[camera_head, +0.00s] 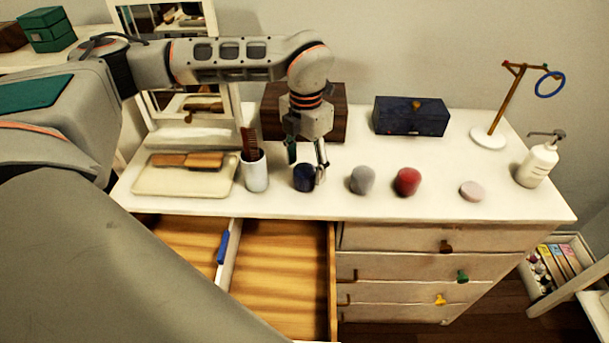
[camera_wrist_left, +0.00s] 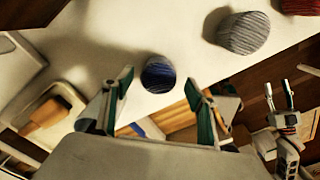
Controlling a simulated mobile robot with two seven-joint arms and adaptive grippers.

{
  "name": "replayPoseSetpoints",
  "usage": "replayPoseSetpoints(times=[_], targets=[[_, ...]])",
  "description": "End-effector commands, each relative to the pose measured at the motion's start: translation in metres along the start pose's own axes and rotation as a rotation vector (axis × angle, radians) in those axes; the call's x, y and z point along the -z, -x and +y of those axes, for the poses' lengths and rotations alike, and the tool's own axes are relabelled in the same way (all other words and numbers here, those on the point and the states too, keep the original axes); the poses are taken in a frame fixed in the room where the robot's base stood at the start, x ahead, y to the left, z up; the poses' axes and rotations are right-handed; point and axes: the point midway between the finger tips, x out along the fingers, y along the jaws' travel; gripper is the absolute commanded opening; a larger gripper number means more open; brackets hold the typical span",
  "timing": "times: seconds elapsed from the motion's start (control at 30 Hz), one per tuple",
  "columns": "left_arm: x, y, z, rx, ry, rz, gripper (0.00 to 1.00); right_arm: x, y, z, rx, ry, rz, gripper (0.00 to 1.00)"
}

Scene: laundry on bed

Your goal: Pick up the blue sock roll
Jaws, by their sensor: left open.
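The blue sock roll (camera_head: 303,178) stands on the white dresser top, between the white cup and the grey sock roll. My left gripper (camera_head: 306,160) is open and comes down from above, close by the blue roll; one finger passes at its right side in the head view. In the left wrist view the blue sock roll (camera_wrist_left: 158,75) lies just ahead of and between the two open green-padded fingertips (camera_wrist_left: 158,78). I cannot tell whether a finger touches it. A second gripper (camera_wrist_left: 281,98) shows at the right of the left wrist view, with its fingers apart.
A grey sock roll (camera_head: 362,179) and a red sock roll (camera_head: 407,182) stand to the right. A white cup with a comb (camera_head: 255,172) and a tray with brushes (camera_head: 150,182) are left. A wooden box (camera_head: 334,112) and blue box (camera_head: 410,117) stand behind. The top drawer (camera_head: 285,290) is open.

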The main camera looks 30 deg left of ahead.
Motion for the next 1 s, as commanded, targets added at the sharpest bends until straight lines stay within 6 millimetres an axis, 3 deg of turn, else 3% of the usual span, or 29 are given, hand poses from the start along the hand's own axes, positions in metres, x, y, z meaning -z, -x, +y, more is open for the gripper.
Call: replayPoseSetpoints(times=[0.2,0.47,0.63,0.67,1.0], targets=[[0.001,-0.026,0.002,0.0,0.001,0.002,0.58,0.002,0.001,0.0,0.0,0.0,0.002,0.4],[0.001,-0.029,0.002,0.0,0.0,0.001,0.58,0.002,0.001,0.0,0.0,-0.001,0.002,0.4],[0.001,-0.029,0.001,0.0,0.0,0.001,0.19,0.002,0.001,-0.001,0.0,-0.002,0.001,0.4],[0.001,-0.029,0.001,0.0,0.0,0.001,0.15,0.001,0.001,-0.001,0.0,-0.002,0.001,0.4],[0.001,-0.027,0.001,0.0,0.0,0.0,0.15,0.0,0.0,-0.001,0.001,-0.003,-0.002,0.4]])
